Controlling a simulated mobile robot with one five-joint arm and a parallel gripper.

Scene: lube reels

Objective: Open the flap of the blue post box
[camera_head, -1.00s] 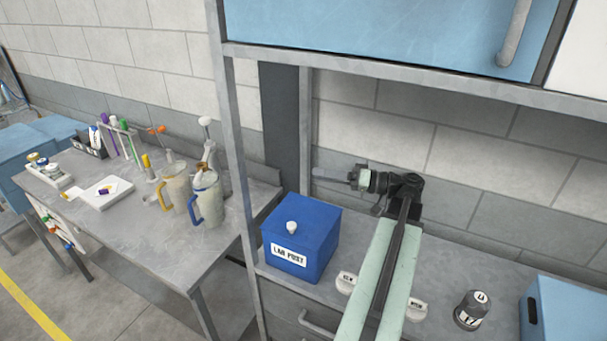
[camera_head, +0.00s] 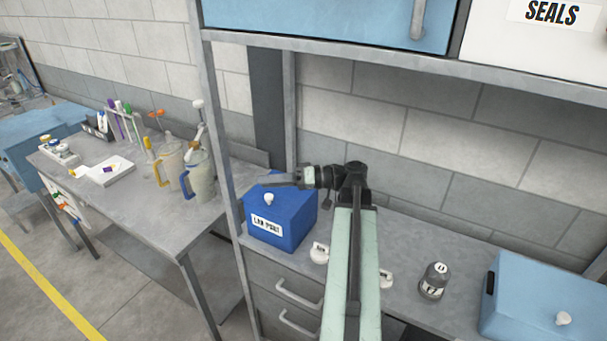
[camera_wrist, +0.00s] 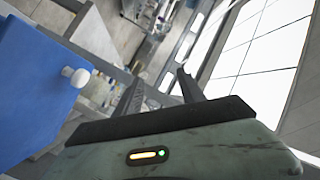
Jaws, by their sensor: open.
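The blue post box (camera_head: 283,217) with a "LAB POST" label stands on the grey counter, at its left end. A white round knob (camera_head: 268,199) sits near the front edge of its sloping top, which looks closed. My gripper (camera_head: 272,181) reaches left over the back of the box's top; whether it touches the box I cannot tell. In the wrist view the box (camera_wrist: 38,85) fills the left side, with its white knob (camera_wrist: 77,76) left of the jaws. My gripper's two fingers (camera_wrist: 158,88) are apart with nothing between them.
A grey shelf post (camera_head: 225,140) rises just left of the box. White labelled pieces (camera_head: 319,253) and a dark jar (camera_head: 434,281) stand right of it. A light blue box (camera_head: 545,300) is further right. Jugs (camera_head: 199,175) stand on the left table.

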